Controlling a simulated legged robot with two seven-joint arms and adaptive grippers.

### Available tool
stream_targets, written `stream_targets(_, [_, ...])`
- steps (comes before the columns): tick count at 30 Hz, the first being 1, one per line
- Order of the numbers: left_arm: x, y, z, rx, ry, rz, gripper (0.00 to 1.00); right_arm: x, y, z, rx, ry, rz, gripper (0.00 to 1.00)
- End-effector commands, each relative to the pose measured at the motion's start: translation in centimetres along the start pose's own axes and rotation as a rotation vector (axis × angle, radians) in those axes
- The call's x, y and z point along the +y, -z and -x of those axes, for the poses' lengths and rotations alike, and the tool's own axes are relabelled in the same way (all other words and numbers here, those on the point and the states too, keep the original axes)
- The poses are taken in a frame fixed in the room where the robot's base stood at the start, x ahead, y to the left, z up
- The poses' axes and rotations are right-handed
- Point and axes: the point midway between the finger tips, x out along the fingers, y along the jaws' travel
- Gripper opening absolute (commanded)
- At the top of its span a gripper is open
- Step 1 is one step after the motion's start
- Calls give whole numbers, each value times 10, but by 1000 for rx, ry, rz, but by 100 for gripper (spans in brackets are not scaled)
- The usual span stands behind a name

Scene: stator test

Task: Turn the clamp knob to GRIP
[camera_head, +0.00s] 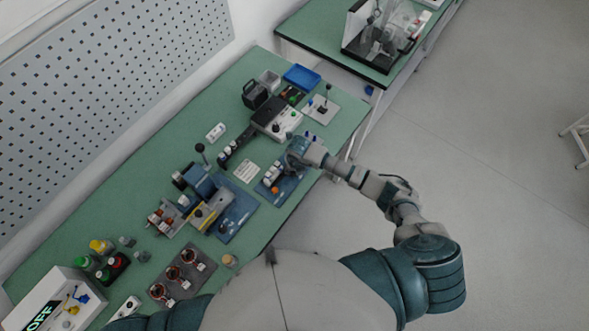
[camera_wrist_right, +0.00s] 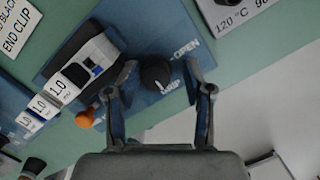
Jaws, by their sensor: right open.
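The clamp knob (camera_wrist_right: 156,72) is a round black knob on a blue plate (camera_wrist_right: 146,108) in the right wrist view. The label OPEN (camera_wrist_right: 187,50) is at its upper right and the label GRIP (camera_wrist_right: 170,87) below it. A small pale mark shows at the knob's lower edge, on the GRIP side. My right gripper (camera_wrist_right: 161,68) is open, with one finger on each side of the knob; I cannot tell whether they touch it. In the head view my right gripper (camera_head: 297,152) is over the blue plate (camera_head: 292,184) and hides the knob. My left gripper is not in view.
Beside the knob are a module with 1.0 labels (camera_wrist_right: 84,66) and an orange knob (camera_wrist_right: 85,118). In the head view a grey box (camera_head: 275,118) stands behind my gripper, and a blue machine (camera_head: 208,192) stands to its left. Open floor lies right of the green bench.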

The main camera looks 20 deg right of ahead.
Motion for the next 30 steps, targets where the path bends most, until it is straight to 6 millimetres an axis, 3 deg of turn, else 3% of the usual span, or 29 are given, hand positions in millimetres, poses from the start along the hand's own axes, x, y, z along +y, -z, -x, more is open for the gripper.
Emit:
stream_targets(5, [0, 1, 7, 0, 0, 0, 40, 1, -1, 8, 1, -2, 1, 52])
stream_targets(15, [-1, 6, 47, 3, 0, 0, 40, 0, -9, 59, 0, -1, 2, 52])
stream_targets(30, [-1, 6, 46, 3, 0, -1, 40, 0, -8, 59, 2, -1, 2, 52])
